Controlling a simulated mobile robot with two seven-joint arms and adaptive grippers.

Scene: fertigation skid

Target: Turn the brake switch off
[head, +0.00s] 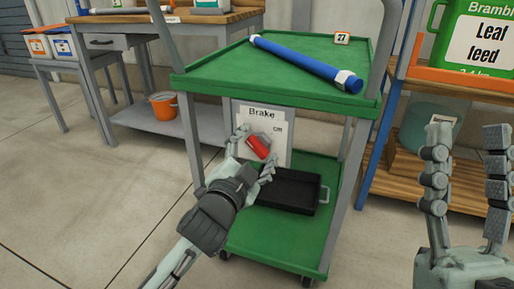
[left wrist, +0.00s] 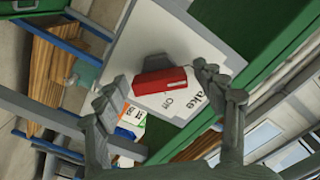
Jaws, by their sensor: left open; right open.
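The brake switch is a red lever (head: 258,146) on a white plate (head: 264,118) lettered "Brake", mounted on the green cart below its top shelf. In the left wrist view the red lever (left wrist: 159,82) lies between my finger tips, with an "Off" mark on the plate beside it. My left gripper (head: 254,153) is open, its fingers on either side of the lever; I cannot tell whether either finger touches it. My right gripper (head: 468,140) is open and empty, upright at the right, away from the cart.
The green cart top (head: 290,66) holds a blue pipe (head: 305,61) and a tag marked 27. A black tray (head: 288,190) sits on its lower shelf. A wooden shelf (head: 450,186) stands right, a workbench (head: 165,18) behind left, with an orange bucket (head: 164,106). Floor at left is clear.

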